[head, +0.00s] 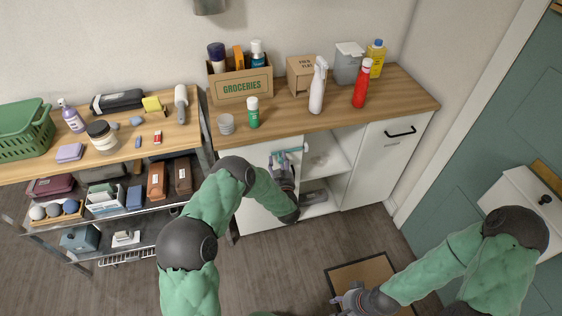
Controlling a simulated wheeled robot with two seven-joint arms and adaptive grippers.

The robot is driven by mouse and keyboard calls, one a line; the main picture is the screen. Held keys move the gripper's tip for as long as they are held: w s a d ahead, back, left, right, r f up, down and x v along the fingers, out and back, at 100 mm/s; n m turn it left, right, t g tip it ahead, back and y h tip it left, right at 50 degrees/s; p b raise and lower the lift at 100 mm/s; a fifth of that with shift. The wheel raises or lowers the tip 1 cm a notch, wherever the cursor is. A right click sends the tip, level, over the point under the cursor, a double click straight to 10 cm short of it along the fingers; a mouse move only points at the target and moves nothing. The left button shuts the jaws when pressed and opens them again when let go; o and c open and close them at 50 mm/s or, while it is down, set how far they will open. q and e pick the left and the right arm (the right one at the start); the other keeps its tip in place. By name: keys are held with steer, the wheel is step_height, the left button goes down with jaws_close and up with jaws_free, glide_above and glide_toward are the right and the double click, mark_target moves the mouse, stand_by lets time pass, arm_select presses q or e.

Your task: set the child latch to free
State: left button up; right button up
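I cannot make out a child latch for certain. My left gripper (282,159) reaches down to the front of the white cabinet (262,205), at the left side of its open compartment. A small teal and white bar (291,150) shows at its fingertips, just under the counter edge. I cannot tell whether the fingers touch it or are closed on it. My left forearm and wrist hide part of the cabinet front. My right gripper (342,300) is low over the floor, well away from the cabinet; its fingers are too small to read.
The wooden counter (285,127) holds a groceries box (243,86), a white spray bottle (318,88), a red bottle (361,86) and a green bottle (253,114). A loaded shelf unit (180,140) stands left. A brown mat (360,272) lies below my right gripper.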

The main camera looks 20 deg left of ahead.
arm_select(q)
steer(key=shift+d, duration=0.15)
steer(key=shift+s+d, duration=0.1)
steer(key=shift+s, duration=0.1)
steer(key=v, duration=1.1)
steer(key=shift+s, duration=0.25)
steer(key=s+d+f+m+g+h+p, duration=0.1)
steer(key=s+d+f+g+h, duration=0.25)
steer(key=s+f, duration=0.2)
steer(key=s+d+f+g+h, duration=0.2)
steer(key=s+f+g+h, duration=0.25)
steer(key=f, duration=0.25)
steer(key=s+d+g+h, duration=0.2)
steer(key=s+g, duration=0.1)
steer(key=s, duration=0.6)
steer(key=s+d+g+h, duration=0.2)
steer(key=s+g, duration=0.2)
steer(key=s, duration=0.5)
steer(key=shift+s+d+f+g+p, duration=0.25)
steer(key=shift+s+f+g+p, duration=0.1)
steer(key=shift+f+p, duration=0.1)
